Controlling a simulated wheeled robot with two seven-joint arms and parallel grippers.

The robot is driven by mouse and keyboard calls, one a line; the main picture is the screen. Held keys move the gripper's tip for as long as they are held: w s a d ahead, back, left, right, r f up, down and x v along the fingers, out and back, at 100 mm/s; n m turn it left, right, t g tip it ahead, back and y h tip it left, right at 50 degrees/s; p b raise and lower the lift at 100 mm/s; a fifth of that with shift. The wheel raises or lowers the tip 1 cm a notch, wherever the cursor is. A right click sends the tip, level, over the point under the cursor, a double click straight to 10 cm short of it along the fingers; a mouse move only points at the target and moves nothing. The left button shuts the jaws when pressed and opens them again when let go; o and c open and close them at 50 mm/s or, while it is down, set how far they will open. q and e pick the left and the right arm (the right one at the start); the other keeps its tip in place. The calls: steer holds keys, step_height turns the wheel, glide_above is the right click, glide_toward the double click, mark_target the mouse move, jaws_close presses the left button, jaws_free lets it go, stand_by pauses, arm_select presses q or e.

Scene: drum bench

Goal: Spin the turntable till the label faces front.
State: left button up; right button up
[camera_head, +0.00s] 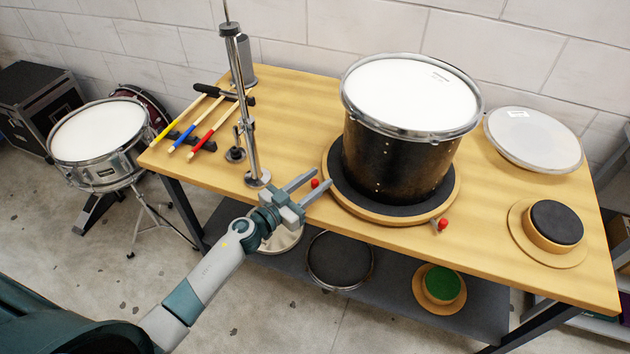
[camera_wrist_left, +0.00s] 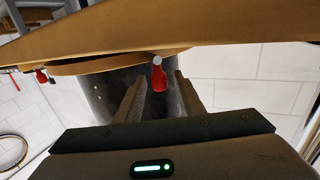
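A black drum (camera_head: 398,158) with a white head and chrome rim stands on a round wooden turntable (camera_head: 365,213) with a dark pad. One red-tipped peg (camera_head: 314,183) is at the turntable's left edge; another red-tipped peg (camera_head: 442,224) is at its front right. My left gripper (camera_head: 323,178) is open at the left peg. In the left wrist view, this red peg (camera_wrist_left: 158,77) shows between the two fingers, with a gap on each side. No label shows on the visible drum shell; its far side is hidden. My right gripper is not in view.
A metal stand (camera_head: 247,120) rises left of the drum, near several colored-handled tools (camera_head: 200,125). A loose drumhead (camera_head: 533,138) and a round dark pad (camera_head: 556,222) lie to the right. A lower shelf (camera_head: 385,275) holds round items. A snare drum (camera_head: 100,135) stands left.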

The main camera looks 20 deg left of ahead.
arm_select(q)
jaws_close()
steer(key=w+a, duration=0.2)
steer(key=w, duration=0.1)
steer(key=w+a, duration=0.1)
steer(key=w, duration=0.1)
steer(key=shift+w+a, duration=0.25)
steer(key=shift+a, duration=0.15)
jaws_free()
steer(key=shift+s, duration=0.15)
